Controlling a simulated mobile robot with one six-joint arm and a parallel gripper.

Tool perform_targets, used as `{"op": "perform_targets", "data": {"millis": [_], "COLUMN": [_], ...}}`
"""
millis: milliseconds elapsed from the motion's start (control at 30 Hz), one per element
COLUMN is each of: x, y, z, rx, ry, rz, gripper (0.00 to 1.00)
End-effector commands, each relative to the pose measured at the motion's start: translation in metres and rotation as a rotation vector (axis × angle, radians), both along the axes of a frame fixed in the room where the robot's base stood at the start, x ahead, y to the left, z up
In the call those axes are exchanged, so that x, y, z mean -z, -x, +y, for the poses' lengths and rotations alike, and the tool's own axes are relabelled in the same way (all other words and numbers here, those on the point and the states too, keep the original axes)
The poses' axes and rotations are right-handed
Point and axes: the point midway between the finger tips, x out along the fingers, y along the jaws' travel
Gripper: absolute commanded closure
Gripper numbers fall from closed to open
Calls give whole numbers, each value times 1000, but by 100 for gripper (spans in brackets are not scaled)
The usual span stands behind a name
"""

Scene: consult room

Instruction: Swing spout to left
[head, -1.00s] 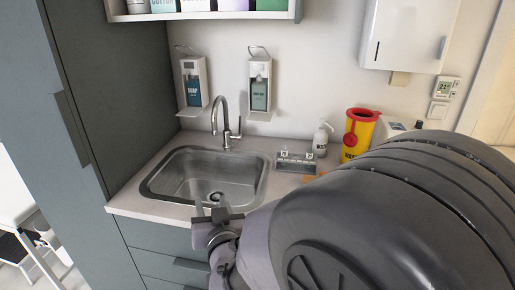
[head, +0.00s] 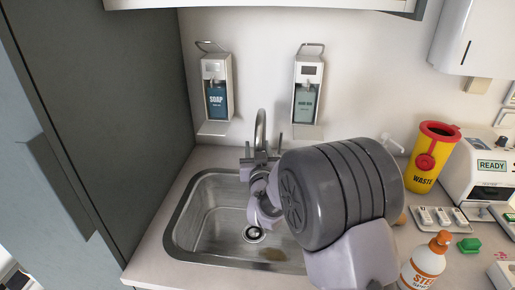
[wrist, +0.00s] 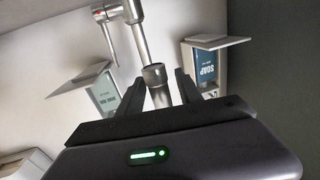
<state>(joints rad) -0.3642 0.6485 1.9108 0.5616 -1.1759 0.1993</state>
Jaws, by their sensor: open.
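The chrome faucet spout (head: 260,125) rises at the back of the sink (head: 200,215) in the head view, pointing toward the front. My gripper (head: 260,160) is over the sink, close to the spout, partly hidden by my own arm. In the wrist view my gripper (wrist: 158,92) is open, with its two dark fingers either side of the spout (wrist: 154,76). I see gaps beside the spout; no firm grip shows. The faucet's lever (wrist: 106,13) shows at the upper left of the wrist view.
A soap dispenser (head: 216,95) and a hand-rub dispenser (head: 307,95) hang on the wall behind the sink. A yellow waste bin (head: 428,160), an orange-capped bottle (head: 422,262) and a READY device (head: 482,180) stand at right. A tall grey cabinet (head: 100,100) borders the left.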

Motion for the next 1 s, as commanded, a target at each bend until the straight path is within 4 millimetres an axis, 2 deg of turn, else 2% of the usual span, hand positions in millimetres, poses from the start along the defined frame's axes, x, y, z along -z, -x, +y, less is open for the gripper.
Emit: {"op": "perform_targets", "data": {"millis": [333,533,1000], "x": [0,0,0], "y": [-6,-5,-5], "z": [1,1,1], "rx": [0,0,0], "ry": [0,0,0], "rz": [0,0,0], "gripper": [60,99,100]}}
